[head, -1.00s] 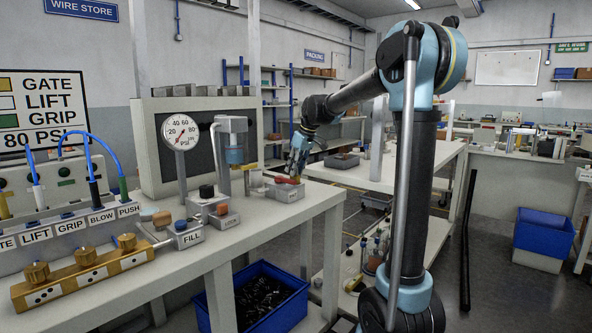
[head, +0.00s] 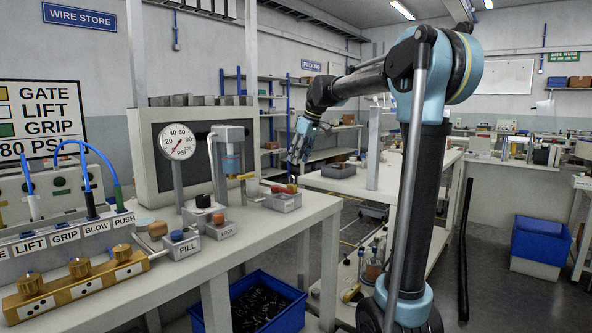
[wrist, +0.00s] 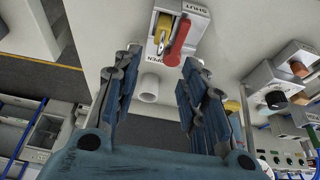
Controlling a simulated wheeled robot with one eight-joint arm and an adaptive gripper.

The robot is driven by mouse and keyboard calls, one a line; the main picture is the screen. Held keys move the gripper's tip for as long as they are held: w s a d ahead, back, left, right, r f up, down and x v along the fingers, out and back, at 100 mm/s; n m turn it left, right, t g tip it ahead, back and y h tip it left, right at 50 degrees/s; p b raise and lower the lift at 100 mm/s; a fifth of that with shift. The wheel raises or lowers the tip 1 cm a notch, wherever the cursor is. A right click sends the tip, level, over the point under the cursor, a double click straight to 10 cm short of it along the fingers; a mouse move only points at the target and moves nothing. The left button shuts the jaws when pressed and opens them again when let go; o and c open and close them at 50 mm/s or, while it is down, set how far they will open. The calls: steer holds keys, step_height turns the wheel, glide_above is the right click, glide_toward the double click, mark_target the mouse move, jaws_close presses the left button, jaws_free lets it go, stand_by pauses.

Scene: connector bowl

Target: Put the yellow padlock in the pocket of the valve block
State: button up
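The valve block (head: 283,203) is a light box on the bench's right end, with a red lever (wrist: 180,42) on top. In the wrist view the valve block (wrist: 199,18) bears the words SHUT and OPEN. The yellow padlock (wrist: 163,22) shows at the block beside the lever, with a grey metal part under it. I cannot tell how deep it sits in the pocket. My gripper (head: 298,158) hangs above the block, apart from it. In the wrist view my gripper (wrist: 163,57) has its fingers spread, with nothing between them.
A white cylinder (wrist: 148,88) stands near the block. Left of the block on the bench are a press-like stand (head: 229,160), a gauge (head: 177,143), and the LOCK (head: 220,229) and FILL (head: 183,244) boxes. A blue bin (head: 262,305) is below.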

steer(key=s+d+f+m+h, duration=0.1)
steer(key=s+d+f+m, duration=0.1)
steer(key=s+d+f, duration=0.4)
steer(key=s+d+f+m, duration=0.1)
steer(key=s+d+f, duration=0.15)
steer(key=s, duration=0.55)
steer(key=s+d+f+m+h, duration=0.1)
steer(key=s+d+f+m, duration=0.15)
steer(key=s+d, duration=0.35)
steer(key=s+d+f+m, duration=0.2)
steer(key=s+d+f, duration=0.1)
steer(key=s+f, duration=0.6)
steer(key=s+d+f+m+h, duration=0.1)
steer(key=s+d+f, duration=0.3)
steer(key=s+f, duration=0.5)
step_height(320, 180, down, 2)
steer(key=shift+s+f+m+g, duration=0.15)
steer(key=shift+s+m+g, duration=0.15)
steer(key=shift+m, duration=0.55)
steer(key=shift+w+f, duration=0.25)
steer(key=shift+w, duration=0.35)
steer(key=shift+c, duration=0.7)
steer(key=shift+s+a, duration=0.1)
